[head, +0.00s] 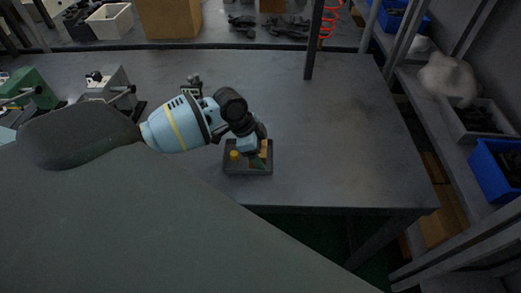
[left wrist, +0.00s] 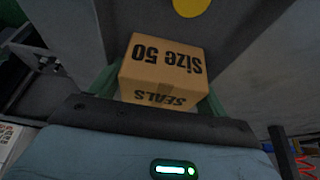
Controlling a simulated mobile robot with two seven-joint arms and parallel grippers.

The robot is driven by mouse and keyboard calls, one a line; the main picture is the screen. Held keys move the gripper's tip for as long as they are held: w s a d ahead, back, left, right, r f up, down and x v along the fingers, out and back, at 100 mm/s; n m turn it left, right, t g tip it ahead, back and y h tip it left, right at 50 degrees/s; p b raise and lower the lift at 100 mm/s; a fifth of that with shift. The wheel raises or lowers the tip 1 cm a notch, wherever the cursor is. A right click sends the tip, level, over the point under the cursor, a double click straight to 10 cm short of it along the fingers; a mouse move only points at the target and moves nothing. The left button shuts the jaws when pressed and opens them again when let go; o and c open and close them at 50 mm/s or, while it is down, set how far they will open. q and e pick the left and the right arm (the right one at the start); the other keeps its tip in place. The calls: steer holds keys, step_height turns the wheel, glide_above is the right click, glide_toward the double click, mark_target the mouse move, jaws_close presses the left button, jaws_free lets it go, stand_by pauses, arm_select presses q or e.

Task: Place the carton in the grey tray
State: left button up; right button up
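The carton (left wrist: 165,65) is a brown box printed "Size 50" and "SEALS". It sits between the green fingers of my left gripper (left wrist: 162,92) in the left wrist view, with a finger close against each side. In the head view my left gripper (head: 258,155) points down over the dark grey tray (head: 240,171) near the table's front edge. Only a small part of the carton (head: 264,147) shows there, partly hidden by the gripper. I cannot tell whether its underside touches the tray floor. My right gripper is not in view.
A yellow round part (head: 234,155) is in the tray's left side; it also shows in the left wrist view (left wrist: 190,5). Grey and green valve blocks (head: 108,85) stand at the left. A dark post (head: 314,40) rises at the back. The table's right half is clear.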

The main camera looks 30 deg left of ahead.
arm_select(q)
steer(key=v, duration=1.2)
steer(key=shift+r+p, duration=0.2)
steer(key=shift+p, duration=0.25)
steer(key=shift+d, duration=0.1)
